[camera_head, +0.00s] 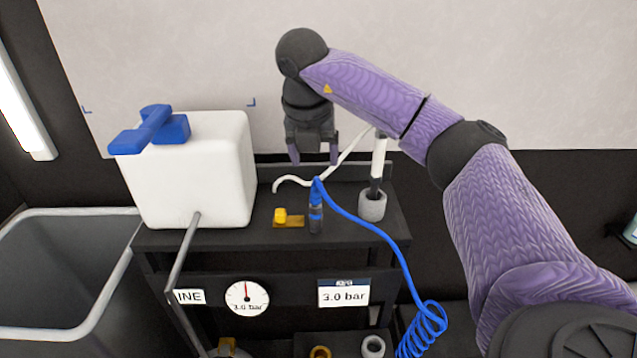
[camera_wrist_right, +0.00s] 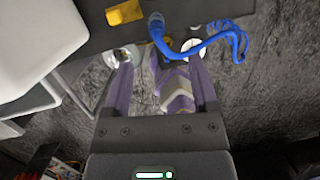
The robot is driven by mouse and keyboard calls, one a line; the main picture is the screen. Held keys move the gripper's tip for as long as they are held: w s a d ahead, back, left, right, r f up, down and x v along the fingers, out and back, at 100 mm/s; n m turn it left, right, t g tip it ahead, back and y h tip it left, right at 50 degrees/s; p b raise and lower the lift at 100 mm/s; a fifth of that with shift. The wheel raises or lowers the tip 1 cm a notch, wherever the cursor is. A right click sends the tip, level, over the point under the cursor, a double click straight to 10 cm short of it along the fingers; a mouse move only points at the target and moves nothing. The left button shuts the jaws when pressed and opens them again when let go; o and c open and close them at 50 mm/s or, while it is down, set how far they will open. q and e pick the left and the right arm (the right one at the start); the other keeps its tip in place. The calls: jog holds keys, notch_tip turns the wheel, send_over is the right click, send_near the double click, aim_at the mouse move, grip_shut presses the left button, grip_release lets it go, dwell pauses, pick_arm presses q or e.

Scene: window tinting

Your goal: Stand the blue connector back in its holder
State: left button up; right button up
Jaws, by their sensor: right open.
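The blue connector (camera_head: 316,212) is a small dark and blue piece on the dark shelf top, with a coiled blue hose running from it. It also shows near the top of the right wrist view (camera_wrist_right: 157,24). Whether it stands or leans is hard to tell. A grey ring-shaped cup (camera_head: 372,206) to its right holds a white and dark wand. A similar grey cup (camera_head: 373,346) is on the lower level; I cannot tell which is the connector's holder. My right gripper (camera_head: 314,156) is open and empty, pointing down above and behind the connector. My left gripper is out of view.
A white tank (camera_head: 190,180) with a blue handle (camera_head: 150,130) stands left on the shelf. A yellow piece (camera_head: 288,217) sits beside the connector. A white hose (camera_head: 290,181) lies behind. The blue hose (camera_head: 370,225) hangs over the right edge. A grey bin (camera_head: 60,215) is far left.

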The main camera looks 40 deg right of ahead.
aim_at(318, 196)
jog(key=f+m, duration=0.2)
jog(key=f, duration=0.1)
jog(key=d+f+m+h, duration=0.1)
jog(key=f+m, duration=0.2)
jog(key=f, duration=0.1)
jog(key=w+d+f+m+g+h, duration=0.1)
jog(key=f+m, duration=0.1)
jog(key=f, duration=0.1)
jog(key=shift+w+f, duration=0.1)
jog(key=shift+f, duration=0.15)
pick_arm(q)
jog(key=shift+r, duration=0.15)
pick_arm(e)
grip_shut()
